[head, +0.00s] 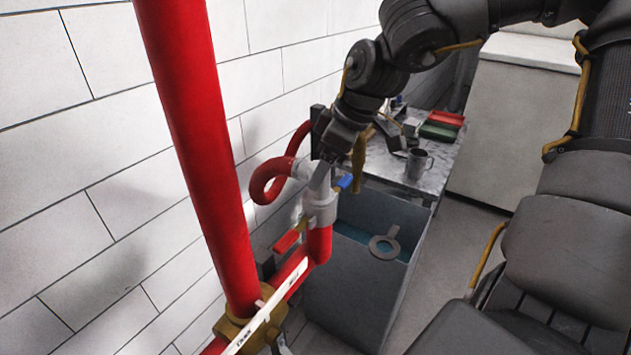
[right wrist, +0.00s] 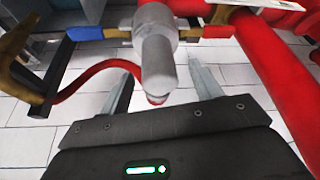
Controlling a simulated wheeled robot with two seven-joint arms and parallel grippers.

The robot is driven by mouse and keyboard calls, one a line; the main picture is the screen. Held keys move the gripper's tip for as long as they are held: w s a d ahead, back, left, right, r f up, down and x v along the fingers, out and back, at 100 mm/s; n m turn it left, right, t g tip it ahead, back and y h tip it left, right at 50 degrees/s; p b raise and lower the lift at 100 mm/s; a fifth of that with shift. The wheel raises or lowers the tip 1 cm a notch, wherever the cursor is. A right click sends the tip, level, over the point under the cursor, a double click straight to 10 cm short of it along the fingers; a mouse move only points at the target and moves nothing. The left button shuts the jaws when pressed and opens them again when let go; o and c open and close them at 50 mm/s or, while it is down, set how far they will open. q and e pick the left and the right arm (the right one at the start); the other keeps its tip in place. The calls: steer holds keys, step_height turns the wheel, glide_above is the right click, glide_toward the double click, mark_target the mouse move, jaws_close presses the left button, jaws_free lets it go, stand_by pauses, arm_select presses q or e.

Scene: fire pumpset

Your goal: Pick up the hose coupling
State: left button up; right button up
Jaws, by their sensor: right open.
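The hose coupling (head: 303,170) is a pale grey cylinder beside the looped red hose (head: 262,184), at the top of a pale fitting on the red pipe. In the right wrist view the coupling (right wrist: 158,68) points toward my palm, with the red hose (right wrist: 98,72) curving to its near end. My right gripper (head: 322,176) is open at the coupling in the head view. In the right wrist view its fingers (right wrist: 162,76) stand apart, one on each side of the coupling's end, with a visible gap. My left gripper is not in view.
A thick red vertical pipe (head: 195,130) stands left of my right arm, by the white block wall. A grey open tank (head: 345,285) sits below the fitting. A metal table (head: 435,172) with a mug (head: 418,163) and trays is behind. Blue (head: 344,182) and red (head: 286,241) handles are close by.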

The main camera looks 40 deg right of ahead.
steer(key=p+x, duration=0.1)
steer(key=x, duration=0.2)
steer(key=shift+w+f, duration=0.15)
steer(key=shift+w, duration=0.1)
steer(key=shift+w+a+f, duration=0.15)
steer(key=shift+w+f, duration=0.05)
steer(key=shift+f, duration=0.2)
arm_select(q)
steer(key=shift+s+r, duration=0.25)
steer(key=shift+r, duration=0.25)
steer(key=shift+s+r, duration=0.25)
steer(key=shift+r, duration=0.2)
arm_select(e)
steer(key=shift+s, duration=0.15)
steer(key=shift+c, duration=0.4)
steer(key=c, duration=1.3)
steer(key=shift+r, duration=0.1)
